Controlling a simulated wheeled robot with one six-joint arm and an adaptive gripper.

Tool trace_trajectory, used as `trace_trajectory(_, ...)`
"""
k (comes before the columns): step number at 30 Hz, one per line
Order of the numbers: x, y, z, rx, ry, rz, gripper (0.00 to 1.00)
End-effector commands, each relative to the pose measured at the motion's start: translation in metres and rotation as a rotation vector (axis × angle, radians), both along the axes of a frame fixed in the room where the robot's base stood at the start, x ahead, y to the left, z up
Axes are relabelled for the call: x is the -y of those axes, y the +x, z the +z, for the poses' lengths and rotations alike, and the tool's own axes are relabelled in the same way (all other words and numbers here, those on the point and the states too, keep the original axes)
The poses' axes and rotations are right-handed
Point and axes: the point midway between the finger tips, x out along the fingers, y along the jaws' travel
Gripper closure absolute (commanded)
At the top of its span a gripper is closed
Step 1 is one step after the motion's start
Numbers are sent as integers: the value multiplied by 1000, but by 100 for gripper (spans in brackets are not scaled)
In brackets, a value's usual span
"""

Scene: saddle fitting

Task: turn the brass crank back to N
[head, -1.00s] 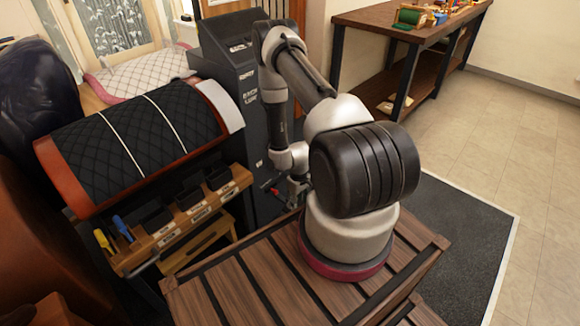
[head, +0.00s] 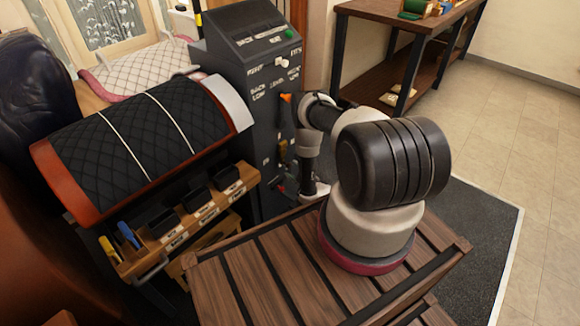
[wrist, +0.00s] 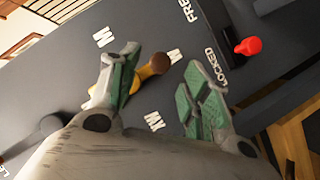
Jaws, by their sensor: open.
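The brass crank (wrist: 135,78) is on the dark panel in the wrist view. Its brown knob (wrist: 158,63) lies between my open fingers, nearer the left one, close to the N mark (wrist: 175,56). The left finger covers part of the crank's arm, and its pivot is hidden. My gripper (wrist: 163,62) is open; I cannot tell whether a finger touches the crank. An M-like mark (wrist: 103,36) and an XW mark (wrist: 153,121) also show. In the head view the crank is not clear and my arm hides the gripper.
A red knob (wrist: 248,46) sits by the LOCKED lettering at the slot. The dark machine (head: 245,70) has an orange lever (head: 287,98) and a green button (head: 289,33). The quilted black saddle panel (head: 140,140) and a wooden tool rack (head: 190,225) stand left of it.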

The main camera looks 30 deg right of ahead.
Motion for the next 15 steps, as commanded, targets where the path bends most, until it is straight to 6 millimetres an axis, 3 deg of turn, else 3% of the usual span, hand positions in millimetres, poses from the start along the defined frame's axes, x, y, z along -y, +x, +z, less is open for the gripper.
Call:
trace_trajectory(9,0,48,-14,0,1,0,53)
trace_trajectory(15,1,57,-16,-2,3,-2,53)
